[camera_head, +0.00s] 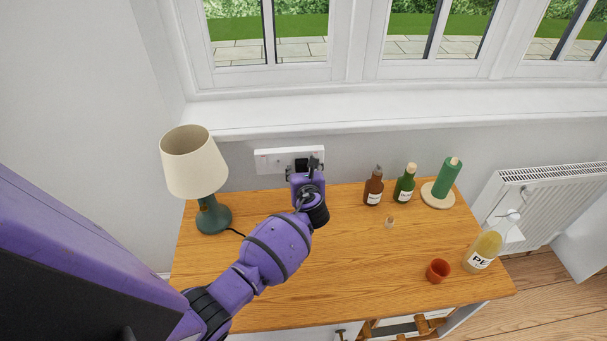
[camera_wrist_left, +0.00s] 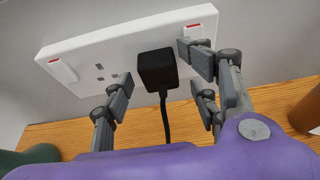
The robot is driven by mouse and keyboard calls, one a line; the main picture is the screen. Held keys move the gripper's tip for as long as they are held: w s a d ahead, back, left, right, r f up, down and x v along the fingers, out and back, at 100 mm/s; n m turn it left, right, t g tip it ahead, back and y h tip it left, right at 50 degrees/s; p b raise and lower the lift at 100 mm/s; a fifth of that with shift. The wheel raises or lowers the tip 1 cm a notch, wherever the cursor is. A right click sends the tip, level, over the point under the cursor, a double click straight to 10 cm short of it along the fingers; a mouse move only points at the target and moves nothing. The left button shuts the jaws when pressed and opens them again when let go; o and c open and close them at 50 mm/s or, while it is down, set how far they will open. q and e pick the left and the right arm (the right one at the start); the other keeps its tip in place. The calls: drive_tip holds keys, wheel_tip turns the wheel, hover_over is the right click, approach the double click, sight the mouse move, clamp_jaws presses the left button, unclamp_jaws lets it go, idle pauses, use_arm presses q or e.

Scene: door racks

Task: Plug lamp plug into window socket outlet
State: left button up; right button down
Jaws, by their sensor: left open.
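The white double socket outlet (camera_head: 270,160) is on the wall below the window. It also shows in the left wrist view (camera_wrist_left: 85,62); its left outlet holes are bare. The black lamp plug (camera_wrist_left: 157,69) sits against the right outlet, covering its holes, with its cord hanging down. How deep its pins sit is hidden. My left gripper (camera_head: 305,168) is at the socket. In the left wrist view the left gripper (camera_wrist_left: 158,76) is open, one finger on each side of the plug with gaps between. The lamp (camera_head: 194,165) with cream shade and green base stands left on the table.
The wooden table (camera_head: 345,265) has free room in the middle. Two bottles (camera_head: 373,186) (camera_head: 405,184) and a green roll on a stand (camera_head: 446,178) are at the back right.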

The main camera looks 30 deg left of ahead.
use_arm(q)
drive_tip(key=v, duration=1.1)
drive_tip(key=shift+s+r, duration=0.2)
drive_tip(key=shift+s, duration=0.1)
drive_tip(key=shift+d, duration=0.1)
